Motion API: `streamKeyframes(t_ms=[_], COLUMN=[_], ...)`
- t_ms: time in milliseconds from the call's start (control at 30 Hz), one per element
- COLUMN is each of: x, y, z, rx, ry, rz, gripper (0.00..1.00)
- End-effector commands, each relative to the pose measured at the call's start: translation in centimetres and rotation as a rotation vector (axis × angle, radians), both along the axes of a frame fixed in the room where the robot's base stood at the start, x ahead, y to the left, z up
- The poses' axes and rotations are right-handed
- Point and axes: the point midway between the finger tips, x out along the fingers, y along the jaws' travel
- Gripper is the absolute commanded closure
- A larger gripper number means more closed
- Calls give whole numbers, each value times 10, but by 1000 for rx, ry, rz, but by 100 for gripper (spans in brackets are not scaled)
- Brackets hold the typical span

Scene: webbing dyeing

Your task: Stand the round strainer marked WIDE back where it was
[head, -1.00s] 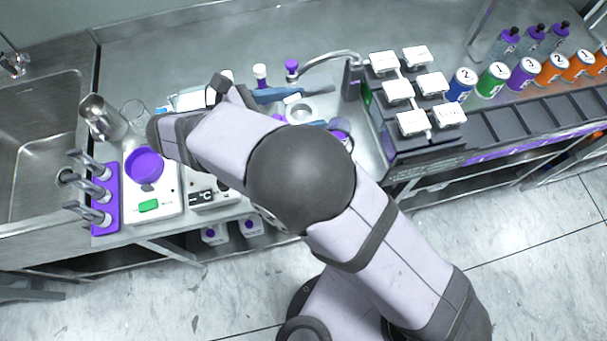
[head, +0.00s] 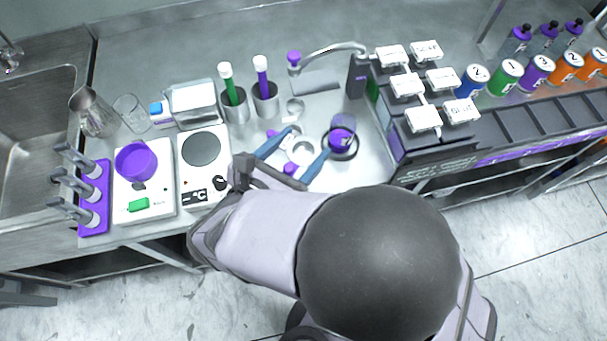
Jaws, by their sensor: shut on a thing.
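My gripper (head: 303,152) is low over the steel bench, right of the hotplate. Its blue fingers are shut on a pale round strainer (head: 303,138), whose ring shows between them. I cannot read any marking on it, nor tell whether it touches the bench. A dark-rimmed ring with a purple inside (head: 340,140) is close to the right finger.
Two metal cups with green and purple tubes (head: 265,92) stand behind. A hotplate (head: 202,168) and a scale with a purple bowl (head: 137,160) are at left. A tap (head: 335,48) and a rack of white-lidded boxes (head: 422,119) bound the right.

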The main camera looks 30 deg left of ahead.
Motion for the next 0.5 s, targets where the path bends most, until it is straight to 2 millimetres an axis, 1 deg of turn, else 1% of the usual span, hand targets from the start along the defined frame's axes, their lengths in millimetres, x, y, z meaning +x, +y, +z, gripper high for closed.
streamKeyframes(t_ms=[67, 167, 400, 500], x=[0, 0, 0, 0], y=[0, 0, -1, 0], z=[-2, -12, -46, -54], rx=[-1, -5, -6, -3], ry=[-1, -2, -2, -1], rz=[-3, -2, -3, -2], gripper=[65, 65, 65, 65])
